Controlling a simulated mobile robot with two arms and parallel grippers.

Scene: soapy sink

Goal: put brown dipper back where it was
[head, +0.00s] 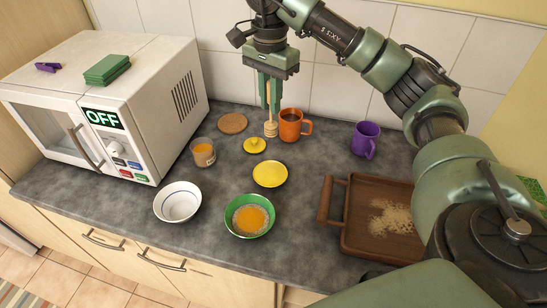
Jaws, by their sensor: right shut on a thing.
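The brown dipper (270,128) is a light wooden stick with a thicker head at its lower end. My right gripper (270,106) points straight down and is shut on its upper part, holding it upright. The dipper is just left of the orange mug (291,125), which holds a dark content, and behind the small yellow lid-like piece with a knob (254,145). I cannot tell whether the dipper's lower end touches the counter. My left gripper is not in view.
A round brown coaster (233,123), glass (203,152), yellow plate (270,174), white bowl (178,202) and green bowl (262,228) stand nearby. A purple mug (364,140) and wooden tray (326,203) are right. The microwave (150,95) is left. Counter between coaster and plate is partly clear.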

